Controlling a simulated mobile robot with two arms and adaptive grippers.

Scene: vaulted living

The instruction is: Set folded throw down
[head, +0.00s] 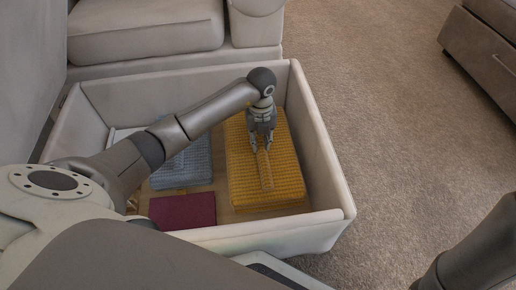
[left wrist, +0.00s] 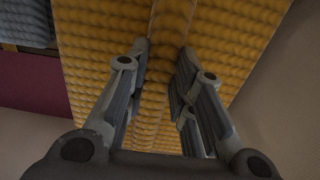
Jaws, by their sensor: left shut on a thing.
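The folded throw (head: 287,178) is mustard yellow with a knitted texture and a raised band along its top. It lies inside a light upholstered box (head: 338,185), on the right side. My left gripper (head: 262,148) points down over the throw and is shut on its raised band. In the left wrist view the fingers (left wrist: 161,65) stand on both sides of the band, and the yellow throw (left wrist: 215,40) fills most of the picture. Whether the throw's underside touches the box floor is hidden. My right gripper is out of view.
Inside the box, a blue-grey folded textile (head: 188,168) and a flat maroon piece (head: 183,211) lie left of the throw. A beige sofa (head: 145,35) stands behind the box. Carpet (head: 385,120) is clear to the right, up to a brown piece of furniture (head: 475,55).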

